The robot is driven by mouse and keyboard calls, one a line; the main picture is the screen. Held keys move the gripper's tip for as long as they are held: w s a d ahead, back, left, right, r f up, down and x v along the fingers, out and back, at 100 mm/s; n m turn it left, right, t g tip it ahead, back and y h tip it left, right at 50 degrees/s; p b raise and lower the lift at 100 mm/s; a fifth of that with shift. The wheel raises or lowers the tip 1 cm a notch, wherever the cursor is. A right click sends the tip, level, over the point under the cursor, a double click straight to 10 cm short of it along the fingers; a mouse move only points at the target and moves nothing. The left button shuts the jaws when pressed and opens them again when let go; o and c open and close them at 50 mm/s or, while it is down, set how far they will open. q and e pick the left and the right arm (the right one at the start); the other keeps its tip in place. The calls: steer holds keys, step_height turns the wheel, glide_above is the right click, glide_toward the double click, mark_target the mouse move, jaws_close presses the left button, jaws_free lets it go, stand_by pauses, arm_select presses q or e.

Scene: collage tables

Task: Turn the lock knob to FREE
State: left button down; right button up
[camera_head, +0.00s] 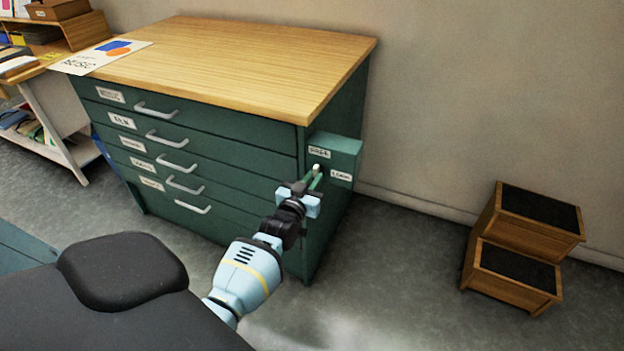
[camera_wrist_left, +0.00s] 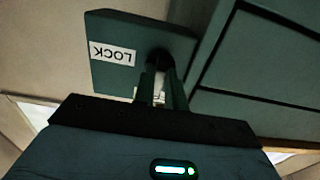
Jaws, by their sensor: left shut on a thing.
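The lock box (camera_head: 345,146) is a green block on the right front side of the drawer cabinet. It has an upper label (camera_head: 319,152), too small to read surely, and a LOCK label (camera_head: 341,176) to the right. My left gripper (camera_head: 315,178) reaches the box face and is shut on the lock knob (camera_head: 317,168), which shows as a small pale tip. In the left wrist view the fingers (camera_wrist_left: 160,88) meet the dark knob (camera_wrist_left: 160,58). The LOCK label (camera_wrist_left: 112,54) reads upside down beside it; the fingers partly hide another label. The knob's pointing direction is unclear. My right gripper is not in view.
The green cabinet (camera_head: 230,130) has a wooden top, several handled drawers, all looking shut, and a poster (camera_head: 100,56) on its left corner. A wooden step stool (camera_head: 525,245) stands at the right by the wall. Floor between stool and cabinet is clear.

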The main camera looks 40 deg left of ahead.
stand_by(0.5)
arm_select(q)
steer(key=c, duration=1.4)
jaws_free()
steer(key=shift+c, duration=0.2)
steer(key=shift+s, duration=0.1)
steer(key=p+v, duration=0.1)
steer(key=v, duration=0.6)
steer(key=shift+s, duration=0.35)
steer(key=shift+d, duration=0.1)
